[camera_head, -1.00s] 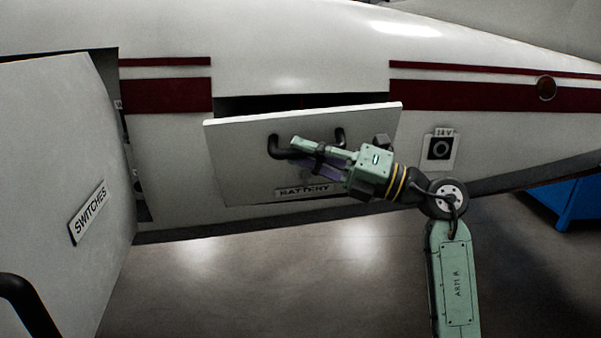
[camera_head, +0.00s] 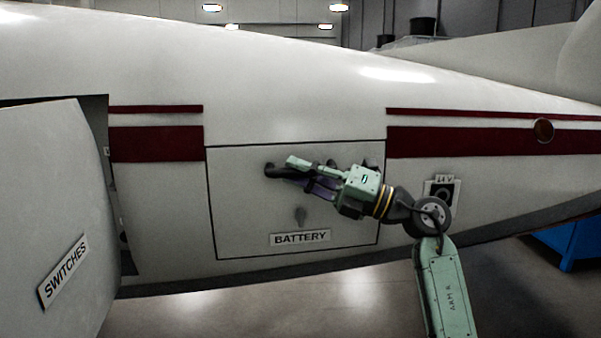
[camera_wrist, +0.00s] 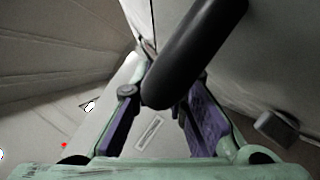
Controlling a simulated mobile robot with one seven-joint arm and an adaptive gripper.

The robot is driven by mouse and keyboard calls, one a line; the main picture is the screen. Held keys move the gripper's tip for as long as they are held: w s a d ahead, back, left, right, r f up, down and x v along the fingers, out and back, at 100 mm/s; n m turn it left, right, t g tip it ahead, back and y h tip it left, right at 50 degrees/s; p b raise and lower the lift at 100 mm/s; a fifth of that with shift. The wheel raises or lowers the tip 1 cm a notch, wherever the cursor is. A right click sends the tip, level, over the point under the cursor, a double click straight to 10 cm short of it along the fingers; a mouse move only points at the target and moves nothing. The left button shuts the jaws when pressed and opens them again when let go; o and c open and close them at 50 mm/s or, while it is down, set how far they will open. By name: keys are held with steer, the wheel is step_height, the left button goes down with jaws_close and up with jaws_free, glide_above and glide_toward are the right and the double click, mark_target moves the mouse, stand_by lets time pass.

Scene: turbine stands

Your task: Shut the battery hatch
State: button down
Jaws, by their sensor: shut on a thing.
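The battery hatch (camera_head: 240,215) is a white panel in the side of the white fuselage, with a BATTERY label (camera_head: 300,238) near its lower edge. In the head view it lies level with the skin around it, with a thin dark seam along its edges. My gripper (camera_head: 300,175) is at the hatch's black handle (camera_head: 272,170), shut on it, and covers much of it. In the wrist view the black handle (camera_wrist: 195,55) runs between the purple finger pads of my gripper (camera_wrist: 160,120).
An open SWITCHES door (camera_head: 60,200) stands out from the fuselage at the left. A 14 V socket (camera_head: 441,195) is right of the hatch, behind my arm. A blue stand (camera_head: 575,235) is at the lower right.

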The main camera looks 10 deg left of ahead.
steer(key=shift+w+f, duration=0.1)
steer(key=c, duration=1.6)
jaws_free()
steer(key=shift+o, duration=0.2)
steer(key=v, duration=1.2)
steer(key=shift+d, duration=0.1)
